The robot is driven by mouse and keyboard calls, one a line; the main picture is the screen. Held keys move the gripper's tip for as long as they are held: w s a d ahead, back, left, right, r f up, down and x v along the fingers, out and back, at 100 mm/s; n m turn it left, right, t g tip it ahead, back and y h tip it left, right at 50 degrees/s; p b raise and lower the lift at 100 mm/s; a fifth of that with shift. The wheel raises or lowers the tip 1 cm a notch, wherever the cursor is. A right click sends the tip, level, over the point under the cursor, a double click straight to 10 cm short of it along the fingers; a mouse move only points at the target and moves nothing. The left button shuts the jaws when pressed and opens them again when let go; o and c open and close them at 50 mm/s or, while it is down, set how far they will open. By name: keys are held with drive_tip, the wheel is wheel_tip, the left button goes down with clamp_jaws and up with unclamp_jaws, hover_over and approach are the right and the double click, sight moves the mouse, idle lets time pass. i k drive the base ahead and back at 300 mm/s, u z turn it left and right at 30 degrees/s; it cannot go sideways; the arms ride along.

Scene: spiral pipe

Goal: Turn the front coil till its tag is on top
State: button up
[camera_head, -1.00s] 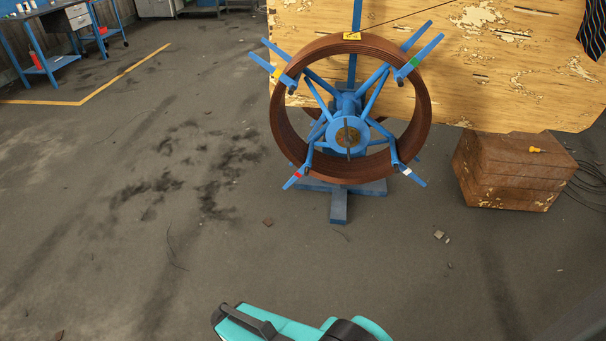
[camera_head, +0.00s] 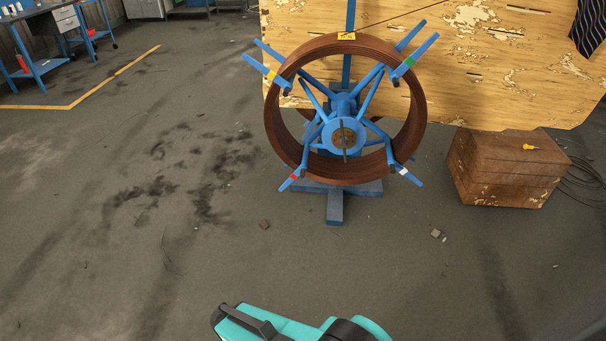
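The front coil (camera_head: 418,118) is a brown ring of wound pipe on a blue spoked reel (camera_head: 346,136) with a round hub. A yellow tag (camera_head: 346,36) with dark marks sits at the top of the coil. The reel's arms carry coloured bands: yellow (camera_head: 271,75) upper left, green (camera_head: 409,62) upper right, red (camera_head: 295,174) lower left and white (camera_head: 404,171) lower right. The reel stands on a blue foot on the floor. My teal and black arm shows at the bottom edge, well apart from the reel. My gripper's fingers cannot be made out.
A brown wooden box (camera_head: 503,170) with a yellow-handled tool (camera_head: 540,147) on it stands right of the reel. A large worn wooden panel (camera_head: 480,70) is behind. A blue workbench (camera_head: 45,55) is far left. The floor in front and left is open, with small scraps.

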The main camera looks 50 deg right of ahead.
sight(369, 168)
drive_tip(key=i, duration=0.85)
